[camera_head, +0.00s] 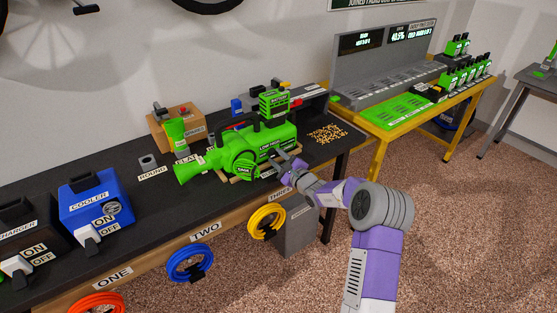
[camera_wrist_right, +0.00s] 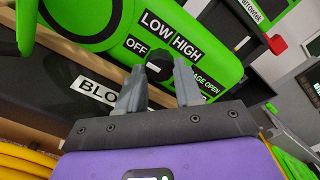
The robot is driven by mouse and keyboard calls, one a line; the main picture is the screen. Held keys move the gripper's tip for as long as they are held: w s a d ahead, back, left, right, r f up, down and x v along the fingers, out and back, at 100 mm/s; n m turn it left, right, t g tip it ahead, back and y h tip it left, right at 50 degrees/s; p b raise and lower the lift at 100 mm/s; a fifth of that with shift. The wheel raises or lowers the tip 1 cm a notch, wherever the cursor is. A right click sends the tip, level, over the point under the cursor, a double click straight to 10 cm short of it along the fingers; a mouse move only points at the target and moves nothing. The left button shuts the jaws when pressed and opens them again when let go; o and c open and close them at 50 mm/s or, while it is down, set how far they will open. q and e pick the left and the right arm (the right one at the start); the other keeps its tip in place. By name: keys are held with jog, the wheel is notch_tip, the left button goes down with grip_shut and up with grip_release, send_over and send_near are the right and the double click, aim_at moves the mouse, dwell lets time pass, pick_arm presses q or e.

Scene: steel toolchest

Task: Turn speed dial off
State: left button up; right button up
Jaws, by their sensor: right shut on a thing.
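The green blower (camera_head: 250,150) lies on the dark workbench in the head view. In the right wrist view its green housing (camera_wrist_right: 205,25) carries the labels LOW, HIGH and OFF. The black speed dial (camera_wrist_right: 160,66) sits just below these labels. My right gripper (camera_wrist_right: 161,72) has a grey finger on each side of the dial and is shut on it. The dial's pointer direction is hard to make out. In the head view my right gripper (camera_head: 288,164) is at the blower's front side, and the dial cannot be told apart there. My left gripper is not in view.
A blue cooler box (camera_head: 95,200) stands left on the bench, with a charger box (camera_head: 22,240) beside it. Yellow (camera_head: 266,221), blue (camera_head: 190,263) and orange coils hang along the front edge. A grey box (camera_head: 300,228) is below my right wrist. A yellow-framed table (camera_head: 420,125) stands behind right.

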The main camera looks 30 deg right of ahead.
jog(key=o, duration=1)
jog(key=shift+o, duration=0.2)
